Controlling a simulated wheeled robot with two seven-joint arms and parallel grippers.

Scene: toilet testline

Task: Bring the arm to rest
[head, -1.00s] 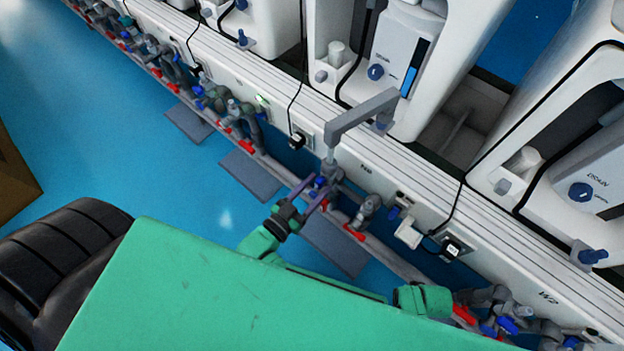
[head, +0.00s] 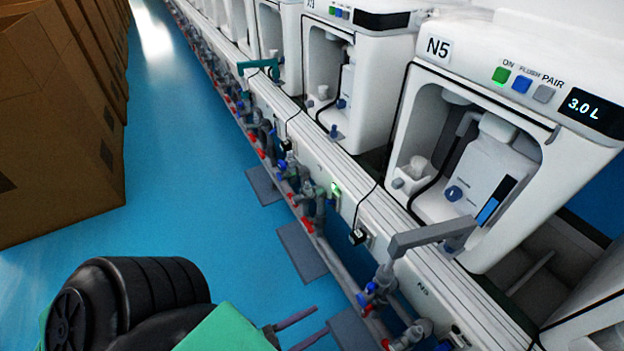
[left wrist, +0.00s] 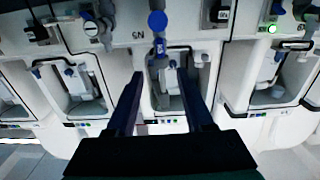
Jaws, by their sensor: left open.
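My left gripper (head: 302,328) shows at the bottom of the head view, its two thin fingers apart with nothing between them. It is over the floor side of the rail, left of the grey pipe fittings (head: 378,288) below station N5. In the left wrist view the dark fingers (left wrist: 160,88) stand apart, and a white toilet test station (left wrist: 168,105) shows beyond them, with no contact to be seen. My right gripper is out of view.
White station N5 (head: 470,65) and others line the long white rail (head: 432,290). A grey bracket (head: 425,237) juts out from it. Cardboard boxes (head: 60,130) stand at the left. The blue floor (head: 185,150) between is clear.

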